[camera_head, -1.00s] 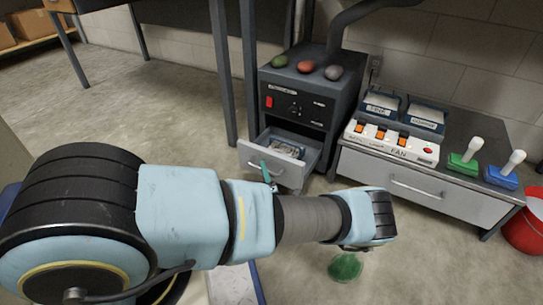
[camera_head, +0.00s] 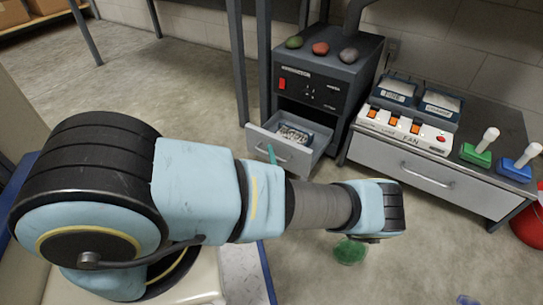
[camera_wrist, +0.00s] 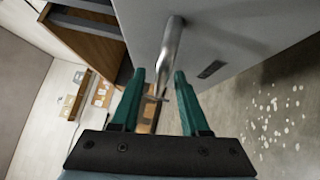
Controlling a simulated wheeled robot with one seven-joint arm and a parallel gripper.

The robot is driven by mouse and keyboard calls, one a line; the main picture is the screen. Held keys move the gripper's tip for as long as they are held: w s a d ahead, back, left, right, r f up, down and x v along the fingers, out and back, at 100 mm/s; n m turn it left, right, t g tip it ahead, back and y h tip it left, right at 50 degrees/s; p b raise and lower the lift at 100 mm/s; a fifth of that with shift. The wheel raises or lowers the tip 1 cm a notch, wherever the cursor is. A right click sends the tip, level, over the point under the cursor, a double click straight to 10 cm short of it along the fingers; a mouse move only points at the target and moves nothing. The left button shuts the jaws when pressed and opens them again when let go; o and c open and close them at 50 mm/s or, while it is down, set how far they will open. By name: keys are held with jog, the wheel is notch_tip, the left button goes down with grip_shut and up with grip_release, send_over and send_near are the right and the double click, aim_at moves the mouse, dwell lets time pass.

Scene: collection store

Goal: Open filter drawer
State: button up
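The filter drawer (camera_head: 284,153) at the base of the dark grey cabinet (camera_head: 322,85) stands pulled out in the head view. A grey slotted piece, perhaps the filter (camera_head: 294,134), lies inside it. My gripper is mostly hidden behind my arm there; one teal finger (camera_head: 271,154) shows at the drawer front near its handle. In the wrist view, my gripper (camera_wrist: 161,78) has its two green fingers apart. The metal bar handle (camera_wrist: 172,45) on the grey drawer front reaches between the fingertips, with gaps visible beside it. I cannot tell whether either finger touches it.
A low bench (camera_head: 430,187) with its own handled drawer stands right of the cabinet, carrying a FAN switch panel (camera_head: 402,130) and green and blue levers. A red bucket (camera_head: 526,228) is at the right edge. A green object (camera_head: 350,251) lies below my forearm. Open floor lies left.

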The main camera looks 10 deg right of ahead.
jog(key=s+f+p, duration=0.1)
jog(key=s, duration=0.9)
jog(key=shift+s+f+p, duration=0.25)
jog(key=shift+s+p, duration=0.15)
jog(key=shift+a, duration=0.1)
